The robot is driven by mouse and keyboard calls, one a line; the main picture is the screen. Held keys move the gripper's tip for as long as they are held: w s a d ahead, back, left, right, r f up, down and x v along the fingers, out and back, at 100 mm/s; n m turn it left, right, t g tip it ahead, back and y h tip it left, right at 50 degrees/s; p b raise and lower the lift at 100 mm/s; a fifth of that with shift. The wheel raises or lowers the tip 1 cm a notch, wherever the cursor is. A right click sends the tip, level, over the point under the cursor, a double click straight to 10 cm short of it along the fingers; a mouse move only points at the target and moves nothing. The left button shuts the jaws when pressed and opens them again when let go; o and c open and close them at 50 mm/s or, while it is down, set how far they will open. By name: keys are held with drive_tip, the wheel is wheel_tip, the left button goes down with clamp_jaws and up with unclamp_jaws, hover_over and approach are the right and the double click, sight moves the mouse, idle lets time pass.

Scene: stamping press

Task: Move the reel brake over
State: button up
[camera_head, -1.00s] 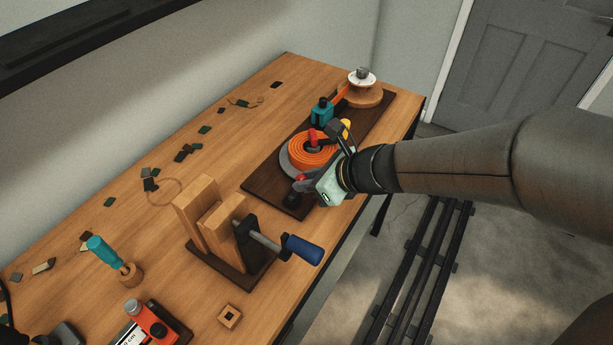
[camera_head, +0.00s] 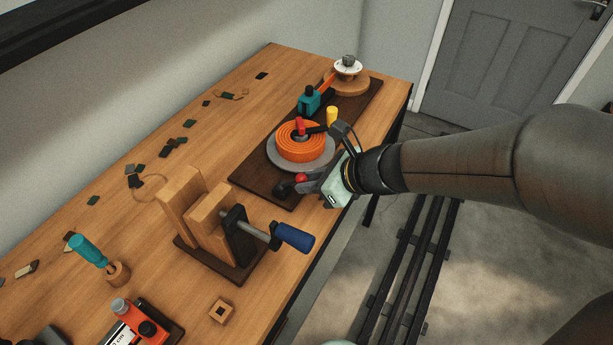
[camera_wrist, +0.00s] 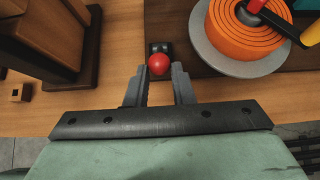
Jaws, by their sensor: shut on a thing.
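The reel brake looks like a dark block with a lever ending in a red ball knob (camera_head: 301,178). It stands at the near end of the dark base board, beside the orange coil reel (camera_head: 302,148). My gripper (camera_head: 304,184) is shut on the red knob. In the wrist view the knob (camera_wrist: 158,64) sits between my two fingertips (camera_wrist: 160,72), with the black bracket (camera_wrist: 158,47) just behind it. The gripper hides part of the lever in the head view.
A yellow handle (camera_head: 332,117) rises beside the reel, close to my gripper. A teal block (camera_head: 309,98) and a white-topped spool (camera_head: 348,68) stand farther back. A wooden clamp with a blue handle (camera_head: 295,237) is nearer. The table's edge runs beneath my arm.

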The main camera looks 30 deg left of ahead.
drive_tip(key=shift+d+f, duration=0.15)
drive_tip(key=shift+d+f+b, duration=0.3)
drive_tip(key=shift+f, duration=0.05)
drive_tip(key=o, duration=0.8)
drive_tip(key=shift+r, duration=0.15)
drive_tip(key=w+p+v, duration=0.1)
drive_tip(key=p+v, duration=0.1)
drive_tip(key=v, duration=1.5)
drive_tip(key=s+d+f+n+h, duration=0.2)
drive_tip(key=d+f+n+h, duration=0.1)
drive_tip(key=d+n, duration=0.3)
drive_tip(key=s+d+f+n+h, duration=0.3)
drive_tip(key=d+n, duration=0.3)
drive_tip(key=s+d+f+n+h, duration=0.3)
drive_tip(key=d+f+n, duration=0.1)
drive_tip(key=d+n, duration=0.2)
drive_tip(key=shift+d+n+h, duration=0.4)
drive_tip(key=shift+d, duration=0.1)
